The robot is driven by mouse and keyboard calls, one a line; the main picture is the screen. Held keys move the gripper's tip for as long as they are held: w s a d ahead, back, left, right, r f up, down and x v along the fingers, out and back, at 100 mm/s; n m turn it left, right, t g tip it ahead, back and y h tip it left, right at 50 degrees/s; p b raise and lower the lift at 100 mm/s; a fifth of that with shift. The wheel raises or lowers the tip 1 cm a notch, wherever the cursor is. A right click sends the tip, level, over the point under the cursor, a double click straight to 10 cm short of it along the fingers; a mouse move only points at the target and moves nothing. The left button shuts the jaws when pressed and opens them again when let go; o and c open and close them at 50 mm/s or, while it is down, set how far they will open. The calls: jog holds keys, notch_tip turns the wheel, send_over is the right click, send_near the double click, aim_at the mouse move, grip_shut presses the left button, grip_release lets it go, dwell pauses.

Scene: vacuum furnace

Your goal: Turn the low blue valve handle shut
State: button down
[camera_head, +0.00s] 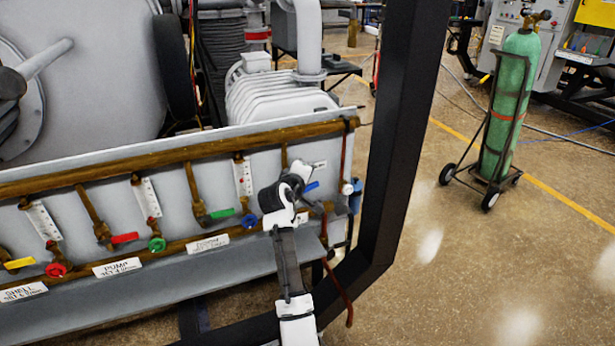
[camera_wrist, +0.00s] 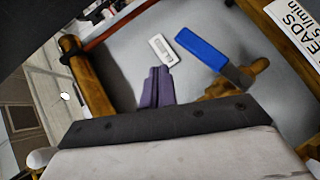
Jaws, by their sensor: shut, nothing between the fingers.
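The blue valve handle (camera_wrist: 203,48) is a flat lever lying slantwise in the upper right of the wrist view. Its grey end meets a brass valve body (camera_wrist: 236,82). In the head view the blue handle (camera_head: 312,187) shows as a small piece just right of my wrist, which hides much of the valve. My gripper (camera_wrist: 157,72) shows as two dark purple fingers closed together, with nothing between them. In the wrist view its tips appear left of the blue handle and below a small white label (camera_wrist: 162,48), apart from the handle.
The grey panel carries other valves with green (camera_head: 221,213), red (camera_head: 125,238) and yellow (camera_head: 19,263) levers. A brass pipe (camera_wrist: 88,85) and a red-brown hose (camera_wrist: 115,25) are near my gripper. A black frame post (camera_head: 392,130) stands right of my arm. Open floor lies beyond.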

jog(key=s+r+b, duration=0.3)
jog(key=s+r, duration=0.4)
jog(key=r, duration=0.1)
jog(key=shift+s, duration=0.25)
